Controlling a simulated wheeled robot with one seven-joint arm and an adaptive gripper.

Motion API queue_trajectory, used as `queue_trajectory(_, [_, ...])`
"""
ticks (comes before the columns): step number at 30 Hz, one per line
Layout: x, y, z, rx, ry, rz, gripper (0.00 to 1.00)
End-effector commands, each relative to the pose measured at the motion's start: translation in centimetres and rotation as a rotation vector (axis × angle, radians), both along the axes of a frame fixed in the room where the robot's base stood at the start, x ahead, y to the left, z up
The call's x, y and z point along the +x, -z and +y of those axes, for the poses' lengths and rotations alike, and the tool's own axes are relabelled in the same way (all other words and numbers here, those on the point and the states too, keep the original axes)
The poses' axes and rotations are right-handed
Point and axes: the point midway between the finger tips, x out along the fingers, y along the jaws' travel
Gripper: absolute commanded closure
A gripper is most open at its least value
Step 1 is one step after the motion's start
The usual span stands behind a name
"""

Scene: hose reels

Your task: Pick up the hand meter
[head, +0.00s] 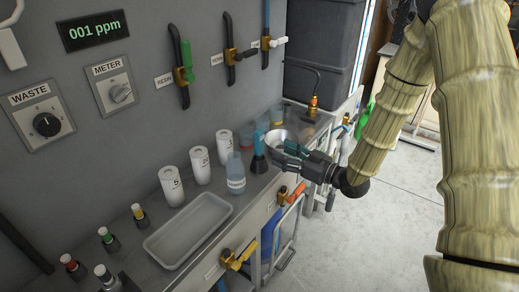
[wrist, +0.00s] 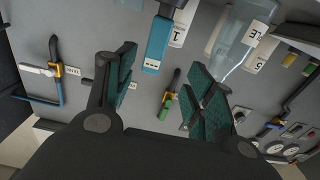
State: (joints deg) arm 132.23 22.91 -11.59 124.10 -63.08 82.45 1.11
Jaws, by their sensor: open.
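The hand meter appears to be a slim blue device with a dark, wider lower end (head: 258,150), standing upright on the grey counter. In the wrist view its blue body (wrist: 157,48) is at the top centre, beyond the fingertips. My gripper (head: 280,152) is open and empty, just right of the meter in the head view. In the wrist view my gripper (wrist: 163,82) shows its teal finger pads spread apart, with the meter roughly in line with the gap. I cannot tell the exact distance; no contact shows.
A clear labelled bottle (head: 236,175) stands close left of the meter. White canisters (head: 172,186) line the wall behind. An empty grey tray (head: 190,228) lies nearer. Wall valves (head: 183,75) stick out above the counter.

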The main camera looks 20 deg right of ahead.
Motion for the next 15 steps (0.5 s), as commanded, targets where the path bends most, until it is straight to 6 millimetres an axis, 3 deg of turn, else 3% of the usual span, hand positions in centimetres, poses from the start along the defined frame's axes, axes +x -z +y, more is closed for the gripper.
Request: queue_trajectory(15, [4.3,-0.1,3.3,0.001,-0.001,-0.002,0.46])
